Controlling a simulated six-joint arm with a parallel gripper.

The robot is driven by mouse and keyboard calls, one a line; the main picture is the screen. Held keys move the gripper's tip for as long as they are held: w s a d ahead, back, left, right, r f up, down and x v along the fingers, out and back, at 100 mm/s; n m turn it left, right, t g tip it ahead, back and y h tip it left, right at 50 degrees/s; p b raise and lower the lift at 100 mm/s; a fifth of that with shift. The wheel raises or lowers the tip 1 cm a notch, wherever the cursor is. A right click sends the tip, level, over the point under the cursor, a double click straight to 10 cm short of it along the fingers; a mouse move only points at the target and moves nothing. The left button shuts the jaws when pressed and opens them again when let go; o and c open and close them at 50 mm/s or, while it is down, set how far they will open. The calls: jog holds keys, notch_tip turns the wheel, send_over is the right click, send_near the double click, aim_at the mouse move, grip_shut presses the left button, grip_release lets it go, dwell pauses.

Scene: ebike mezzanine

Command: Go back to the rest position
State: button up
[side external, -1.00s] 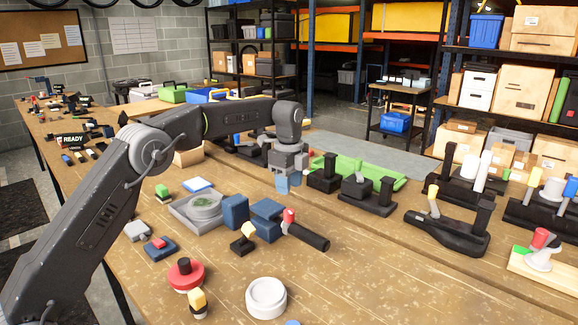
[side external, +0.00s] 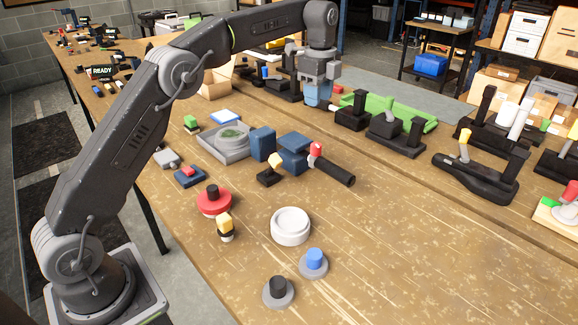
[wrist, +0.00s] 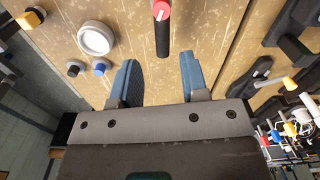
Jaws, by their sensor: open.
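My gripper (side external: 318,104) hangs from my arm over the back part of the wooden table in the side view, above the row of black fixtures. In the wrist view my gripper (wrist: 158,75) shows its two blue fingers spread apart with nothing between them. Bare wood and a black-handled tool with a red end (wrist: 162,30) lie below and beyond the fingers. The same tool (side external: 333,165) lies on the table in the side view, apart from my gripper.
Blue blocks (side external: 262,143), a grey tray (side external: 212,148), a white round dish (side external: 291,225) and a red disc (side external: 214,201) stand on the table (side external: 400,260). Black fixtures (side external: 398,135) and a green tray (side external: 425,122) are near my gripper. The front right tabletop is clear.

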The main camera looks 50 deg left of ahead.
jog(key=s+d+r+n+t, duration=0.2)
jog(key=s+r+n, duration=0.2)
jog(key=s, duration=0.5)
jog(key=s+d+r+n+t, duration=0.15)
jog(key=s+r+n, duration=0.3)
jog(key=s, duration=0.45)
jog(key=s+d+f+n+t, duration=0.1)
jog(key=s+f+n, duration=0.3)
jog(key=s, duration=0.5)
jog(key=s+d+f+n+t, duration=0.1)
jog(key=s+f+n, duration=0.3)
jog(key=s, duration=0.5)
notch_tip(320, 180, down, 2)
jog(key=shift+s+f, duration=0.1)
jog(key=shift+s, duration=0.05)
jog(key=shift+d, duration=0.1)
jog(key=shift+c, duration=0.2)
